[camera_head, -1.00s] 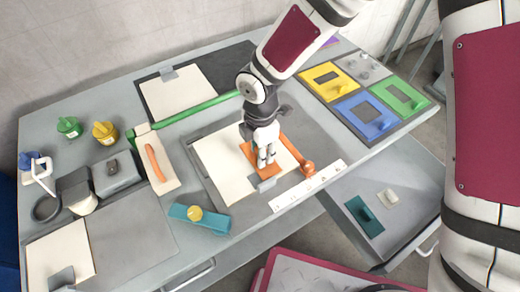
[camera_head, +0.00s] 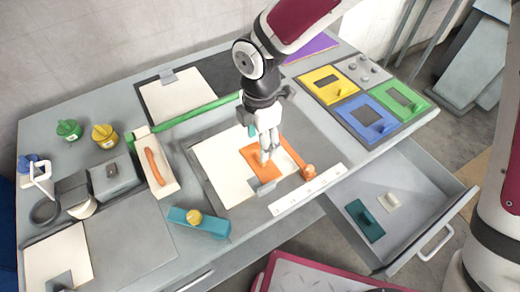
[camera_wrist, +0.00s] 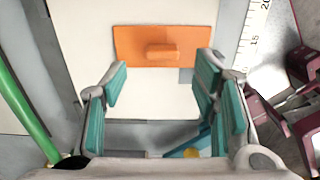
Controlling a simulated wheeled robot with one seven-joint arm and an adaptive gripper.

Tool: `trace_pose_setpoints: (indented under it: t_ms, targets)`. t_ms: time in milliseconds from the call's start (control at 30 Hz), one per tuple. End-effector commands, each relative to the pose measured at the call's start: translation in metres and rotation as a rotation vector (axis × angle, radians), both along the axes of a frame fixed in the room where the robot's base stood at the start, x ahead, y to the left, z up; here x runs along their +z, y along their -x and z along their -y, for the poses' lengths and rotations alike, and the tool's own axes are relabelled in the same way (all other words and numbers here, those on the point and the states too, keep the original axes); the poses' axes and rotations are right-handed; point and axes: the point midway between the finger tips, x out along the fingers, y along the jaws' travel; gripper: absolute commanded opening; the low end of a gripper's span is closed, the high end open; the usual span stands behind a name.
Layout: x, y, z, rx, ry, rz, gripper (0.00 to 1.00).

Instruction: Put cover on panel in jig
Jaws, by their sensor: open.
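The orange cover (camera_head: 254,161), a flat plate with a raised block handle, lies on the white panel (camera_head: 217,166) in the jig on the table. It also shows in the wrist view (camera_wrist: 135,45), flat on the panel, near the grey clip (camera_head: 265,188) at the panel's front edge. My gripper (camera_head: 266,156) is just above the cover in the head view, partly hiding it. In the wrist view my gripper (camera_wrist: 162,75) has its teal-padded fingers spread wide, with nothing between them; the cover's handle stands beyond the fingertips.
A ruler strip (camera_head: 307,190) and an orange-knobbed lever (camera_head: 308,171) edge the jig. A green bar (camera_head: 205,109) runs behind it. Coloured plates (camera_head: 370,118) sit at right. An open drawer (camera_head: 400,175) holds a teal plate. A teal tool (camera_head: 200,222) lies in front.

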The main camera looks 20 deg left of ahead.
Motion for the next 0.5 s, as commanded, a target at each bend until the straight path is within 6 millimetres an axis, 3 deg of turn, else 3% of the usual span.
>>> trace_pose_setpoints:
  t_ms: [200, 500]
  targets:
    - [0.039, -0.001, 0.000, -0.002, -0.001, 0.002, 0.54]
    - [0.057, 0.000, 0.000, -0.001, 0.001, -0.001, 0.54]
